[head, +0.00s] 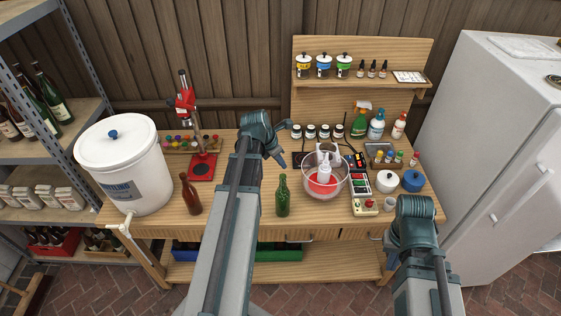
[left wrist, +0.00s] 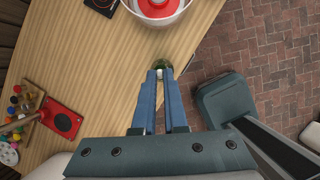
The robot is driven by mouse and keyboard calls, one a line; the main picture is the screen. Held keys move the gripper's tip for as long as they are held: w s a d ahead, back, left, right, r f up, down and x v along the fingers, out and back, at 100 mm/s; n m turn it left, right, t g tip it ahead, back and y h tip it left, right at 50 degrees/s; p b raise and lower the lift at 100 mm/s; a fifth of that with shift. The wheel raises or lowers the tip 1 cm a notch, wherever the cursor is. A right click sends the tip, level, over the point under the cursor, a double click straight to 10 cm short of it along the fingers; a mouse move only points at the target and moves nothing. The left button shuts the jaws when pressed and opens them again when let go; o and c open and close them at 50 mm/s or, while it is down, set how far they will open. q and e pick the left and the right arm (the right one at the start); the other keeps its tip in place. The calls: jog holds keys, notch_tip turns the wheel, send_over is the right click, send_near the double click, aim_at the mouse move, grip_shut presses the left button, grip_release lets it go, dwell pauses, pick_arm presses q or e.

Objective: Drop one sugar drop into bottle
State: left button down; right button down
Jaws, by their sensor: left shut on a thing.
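My left gripper (head: 283,163) is above the counter, with its fingertips just above the mouth of a green bottle (head: 282,197). In the left wrist view its blue fingers (left wrist: 160,76) are nearly together, shut on a small white sugar drop (left wrist: 159,73). The green bottle's top (left wrist: 162,63) shows just beyond the fingertips, partly hidden by them. The bottle stands upright near the counter's front edge. The drop is too small to make out in the head view. My right arm shows at lower right, but its gripper is not visible.
A brown bottle (head: 191,194) stands to the left, near a red capper (head: 202,165). A clear bowl (head: 325,176) with red contents is right of the green bottle. A white bucket (head: 125,165) stands at the left end. Pots, a scale and small jars fill the right side.

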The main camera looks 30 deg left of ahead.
aim_at(285, 176)
pick_arm(q)
jog(key=shift+f+b, duration=1.65)
jog(key=shift+f, duration=0.35)
jog(key=c, duration=0.9)
grip_release()
jog(key=shift+r, duration=0.2)
jog(key=p+v, duration=1.2)
jog(key=v, duration=0.1)
jog(key=shift+s+a+r+p, duration=0.1)
jog(key=shift+s+r+p, duration=0.15)
jog(key=shift+p, duration=0.15)
jog(key=shift+f, duration=0.1)
